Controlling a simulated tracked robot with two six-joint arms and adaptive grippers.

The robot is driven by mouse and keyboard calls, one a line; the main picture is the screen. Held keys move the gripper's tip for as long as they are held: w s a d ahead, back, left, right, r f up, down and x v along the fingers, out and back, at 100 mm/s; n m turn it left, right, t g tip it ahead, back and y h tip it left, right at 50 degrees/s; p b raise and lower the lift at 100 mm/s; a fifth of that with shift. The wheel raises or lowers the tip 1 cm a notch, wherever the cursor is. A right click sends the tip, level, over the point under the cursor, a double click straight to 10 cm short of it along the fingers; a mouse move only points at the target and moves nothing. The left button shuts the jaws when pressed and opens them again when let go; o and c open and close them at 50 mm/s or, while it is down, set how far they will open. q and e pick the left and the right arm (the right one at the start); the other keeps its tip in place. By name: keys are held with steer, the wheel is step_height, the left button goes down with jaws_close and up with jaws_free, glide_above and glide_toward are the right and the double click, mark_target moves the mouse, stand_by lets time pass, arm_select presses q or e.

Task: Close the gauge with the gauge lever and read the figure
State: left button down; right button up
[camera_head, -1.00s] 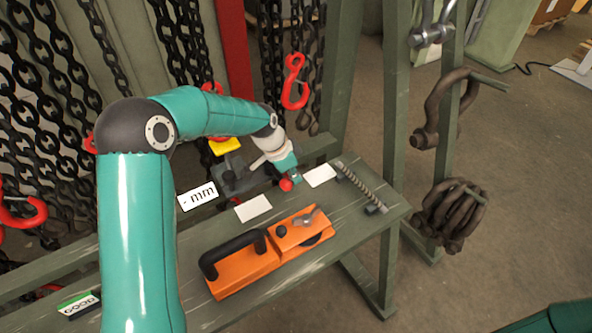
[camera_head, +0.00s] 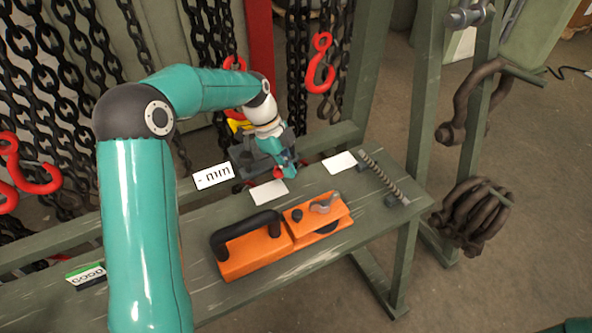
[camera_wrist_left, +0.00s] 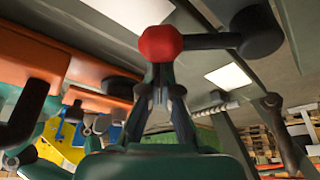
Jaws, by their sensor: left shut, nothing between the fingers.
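The gauge (camera_head: 243,160) is a dark grey body at the back of the green bench, partly hidden by my left arm. Its white display (camera_head: 213,176) reads "- mm", with no figure. The gauge lever ends in a red ball (camera_head: 278,173); in the left wrist view the ball (camera_wrist_left: 160,43) sits on a dark rod from a dark cylinder (camera_wrist_left: 258,36). My left gripper (camera_head: 289,171) is shut and empty, just right of the red ball. In the wrist view its fingertips (camera_wrist_left: 162,72) are close to the ball; I cannot tell if they touch. My right gripper is out of view.
An orange tool (camera_head: 280,242) with a black handle lies in front on the bench. White cards (camera_head: 269,193) and a ribbed rod on supports (camera_head: 384,177) lie nearby. A green-edged card (camera_head: 85,275) is at left. Chains with red hooks (camera_head: 320,63) hang behind.

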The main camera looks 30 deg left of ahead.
arm_select(q)
steer(key=shift+s+a, duration=0.15)
steer(key=shift+a, duration=0.15)
stand_by(0.4)
steer(key=shift+d+r, duration=0.1)
steer(key=shift+d, duration=0.55)
steer(key=d, duration=0.3)
steer(key=shift+r+b, duration=0.25)
steer(key=shift+b, duration=0.15)
steer(key=v, duration=1)
steer(key=shift+p, duration=0.45)
steer(key=shift+a, duration=0.1)
